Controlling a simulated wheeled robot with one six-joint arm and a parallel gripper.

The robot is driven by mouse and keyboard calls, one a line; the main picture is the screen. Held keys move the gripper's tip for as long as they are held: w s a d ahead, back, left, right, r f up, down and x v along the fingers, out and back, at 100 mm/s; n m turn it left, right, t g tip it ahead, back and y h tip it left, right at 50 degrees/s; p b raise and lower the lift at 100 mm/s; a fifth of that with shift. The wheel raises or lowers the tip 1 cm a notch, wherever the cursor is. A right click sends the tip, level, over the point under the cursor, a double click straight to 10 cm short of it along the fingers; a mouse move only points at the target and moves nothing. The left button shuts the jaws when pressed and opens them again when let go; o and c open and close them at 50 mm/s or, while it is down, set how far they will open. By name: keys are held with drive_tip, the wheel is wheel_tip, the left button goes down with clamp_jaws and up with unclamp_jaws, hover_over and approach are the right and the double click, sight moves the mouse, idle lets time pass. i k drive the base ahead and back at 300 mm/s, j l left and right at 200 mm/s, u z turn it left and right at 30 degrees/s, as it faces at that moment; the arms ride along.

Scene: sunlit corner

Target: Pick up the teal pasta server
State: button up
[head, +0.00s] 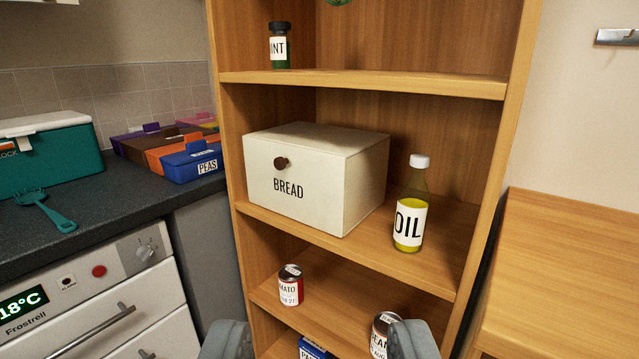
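The teal pasta server (48,208) lies on the dark countertop at the left, in front of a teal box with a white lid. Its head points away to the left and its handle comes toward the counter's front edge. My gripper (318,343) shows at the bottom middle of the view, its two grey fingers wide apart. It is open, and nothing is seen held between the fingers. It is in front of the lower shelves, well to the right of the pasta server.
The teal box (60,160) and several coloured boxes, one a blue PEAS box (192,163), stand on the counter (120,203). A wooden shelf unit (365,86) holds a BREAD box (315,180), an OIL bottle (411,205) and cans. A wooden surface (570,280) is at right.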

sight(34, 197)
drive_tip(key=u, duration=1.25)
